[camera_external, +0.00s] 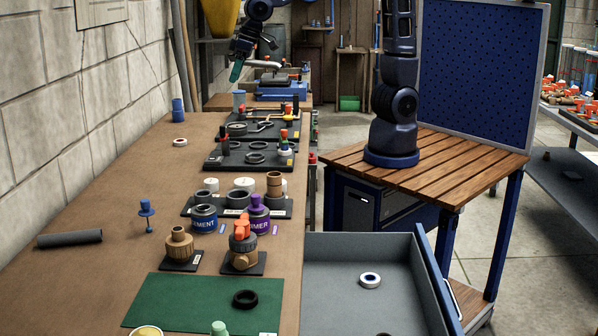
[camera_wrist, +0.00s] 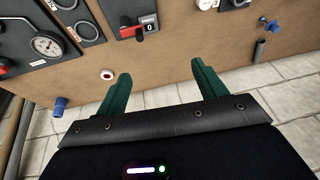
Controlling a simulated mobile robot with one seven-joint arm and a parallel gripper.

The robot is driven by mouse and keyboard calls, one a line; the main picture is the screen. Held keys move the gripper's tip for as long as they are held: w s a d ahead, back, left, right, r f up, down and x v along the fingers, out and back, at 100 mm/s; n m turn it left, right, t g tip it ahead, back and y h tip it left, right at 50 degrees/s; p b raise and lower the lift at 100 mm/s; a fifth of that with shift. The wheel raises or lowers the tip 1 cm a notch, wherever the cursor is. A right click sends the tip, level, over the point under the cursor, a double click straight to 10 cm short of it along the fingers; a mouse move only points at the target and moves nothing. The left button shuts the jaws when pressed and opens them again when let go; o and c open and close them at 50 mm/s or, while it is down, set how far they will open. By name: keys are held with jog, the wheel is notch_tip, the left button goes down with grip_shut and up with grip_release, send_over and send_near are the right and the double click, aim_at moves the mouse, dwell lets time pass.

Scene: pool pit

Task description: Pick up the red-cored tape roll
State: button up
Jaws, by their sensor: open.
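The red-cored tape roll (camera_external: 180,142) is a small white ring with a reddish centre, lying flat on the brown bench near its left edge. It also shows in the wrist view (camera_wrist: 107,70), where its core looks red, just left of the left fingertip. My gripper (camera_external: 236,72) has green fingers and hangs above the far part of the bench, apart from the roll. In the wrist view my gripper (camera_wrist: 161,68) is open, with nothing between its fingers.
A blue fitting (camera_external: 178,110) stands just behind the roll. Dark trays with rings and fittings (camera_external: 247,157) lie to its right. A blue-cored white roll (camera_external: 370,281) lies in the open grey drawer (camera_external: 333,255). The brown bench (camera_external: 110,185) is mostly clear around the roll.

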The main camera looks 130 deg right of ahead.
jog(key=w+d+f+m+g+h, duration=0.15)
jog(key=d+f, duration=0.25)
jog(key=d, duration=0.4)
jog(key=w+d+f+m+t, duration=0.1)
jog(key=d+f+m, duration=0.1)
jog(key=d+f, duration=0.35)
jog(key=m+g+h, duration=0.1)
jog(key=m+g, duration=0.1)
send_over(180, 143)
jog(key=s, duration=0.3)
jog(key=f, duration=1.3)
jog(key=shift+w+a+f, duration=0.1)
jog(key=shift+w+a, duration=0.05)
jog(key=shift+a, duration=0.15)
jog(key=shift+w+x, duration=0.15)
jog(key=shift+x, duration=1.25)
jog(key=shift+w+x, duration=0.15)
jog(key=shift+x, duration=1.25)
jog(key=c, duration=1)
